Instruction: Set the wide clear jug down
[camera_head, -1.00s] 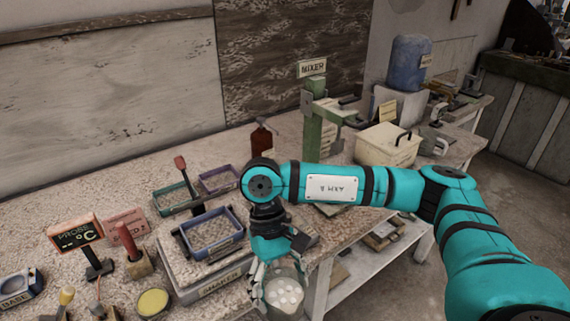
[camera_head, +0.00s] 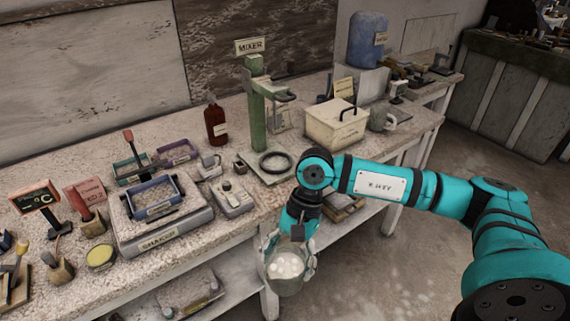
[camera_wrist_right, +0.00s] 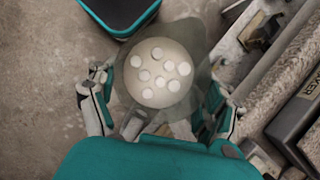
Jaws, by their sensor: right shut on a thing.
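My right gripper (camera_head: 291,252) is shut on the wide clear jug (camera_head: 287,285), which holds several small white balls in cloudy contents. The jug hangs in front of the bench's front edge, to the right of the shaker, with floor below it. In the right wrist view the jug (camera_wrist_right: 205,73) sits between the two fingers of the right gripper (camera_wrist_right: 160,105), and I look down into it. The gripper hides part of its upper side in the head view. My left gripper is not in view.
The speckled bench (camera_head: 232,222) carries the shaker (camera_head: 163,228), a small grey device (camera_head: 232,198), the green mixer (camera_head: 257,120) with a black ring (camera_head: 275,162) on its base, a brown bottle (camera_head: 215,125) and a cream box (camera_head: 336,127).

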